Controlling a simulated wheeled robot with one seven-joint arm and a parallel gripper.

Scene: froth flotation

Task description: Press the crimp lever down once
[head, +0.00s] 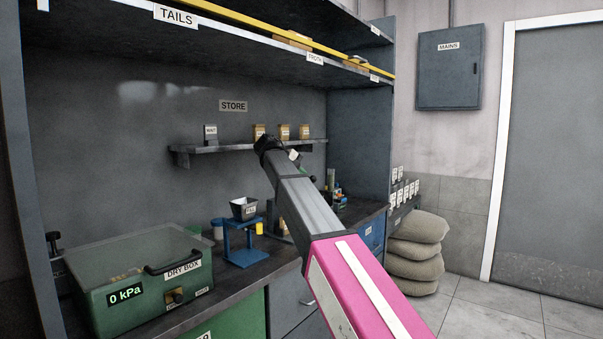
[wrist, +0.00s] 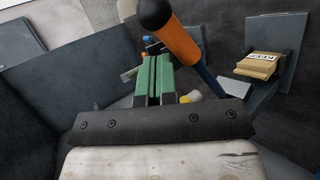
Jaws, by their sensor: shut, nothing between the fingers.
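In the wrist view a lever with an orange grip (wrist: 180,42), a black ball end and a blue shaft stands up at a slant; I take it to be the crimp lever. My gripper (wrist: 153,62) shows there as two green fingers, closed together and empty, to the left of the lever. I cannot tell whether they touch it. The foot of the lever is hidden behind the dark bar of my wrist. In the head view my arm hides the gripper's surroundings, and I cannot make out the lever there.
A wall shelf (head: 250,149) with several small packs runs behind my arm. Sacks (head: 416,255) are piled at the right.

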